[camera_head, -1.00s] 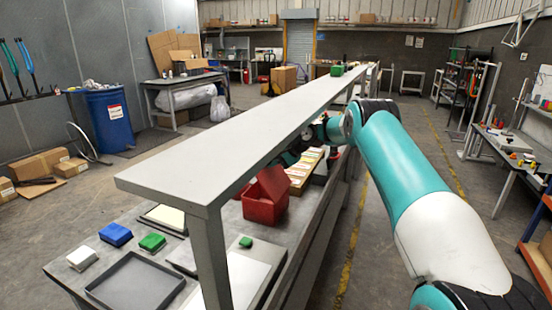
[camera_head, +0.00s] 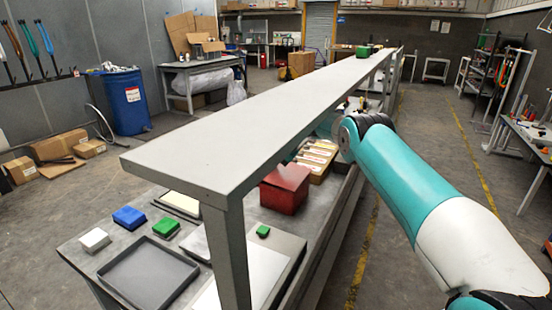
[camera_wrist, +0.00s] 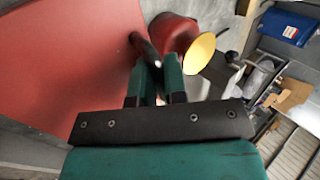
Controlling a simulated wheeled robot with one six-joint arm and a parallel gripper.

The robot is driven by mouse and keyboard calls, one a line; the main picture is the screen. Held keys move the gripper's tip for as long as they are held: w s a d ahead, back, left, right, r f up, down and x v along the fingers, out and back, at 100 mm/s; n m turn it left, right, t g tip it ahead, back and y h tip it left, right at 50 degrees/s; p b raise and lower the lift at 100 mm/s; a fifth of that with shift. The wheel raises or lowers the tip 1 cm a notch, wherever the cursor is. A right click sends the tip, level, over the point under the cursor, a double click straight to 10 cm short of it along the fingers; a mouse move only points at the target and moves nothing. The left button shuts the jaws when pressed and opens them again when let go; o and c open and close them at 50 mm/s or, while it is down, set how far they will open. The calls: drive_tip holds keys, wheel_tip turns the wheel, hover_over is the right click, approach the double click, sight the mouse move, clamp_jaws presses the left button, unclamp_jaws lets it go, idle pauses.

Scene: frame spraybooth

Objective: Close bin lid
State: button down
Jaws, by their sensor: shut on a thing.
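The red bin (camera_head: 284,194) stands on the bench under the long grey shelf. Its red lid (camera_head: 288,174) looks down flat over the top; any small gap at the rim cannot be told. In the wrist view a broad flat red surface, seemingly the lid (camera_wrist: 65,70), fills the left. My gripper (camera_wrist: 153,72) is at the edge of that surface, with its green fingers shut on a dark rod-like handle (camera_wrist: 143,46). In the head view my gripper is hidden behind the shelf and my arm.
The grey shelf (camera_head: 250,120) and its post (camera_head: 232,255) stand over the bench. Labelled boxes (camera_head: 318,158) sit behind the bin. A grey tray (camera_head: 148,272) and small blue, green and white blocks lie in front. A red, yellow-lined vessel (camera_wrist: 178,38) is beyond my fingers.

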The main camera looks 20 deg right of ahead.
drive_tip(key=shift+w+f, duration=0.1)
drive_tip(key=shift+f, duration=0.55)
drive_tip(key=c, duration=1.3)
unclamp_jaws()
drive_tip(key=shift+o, duration=0.6)
drive_tip(key=shift+f, duration=0.1)
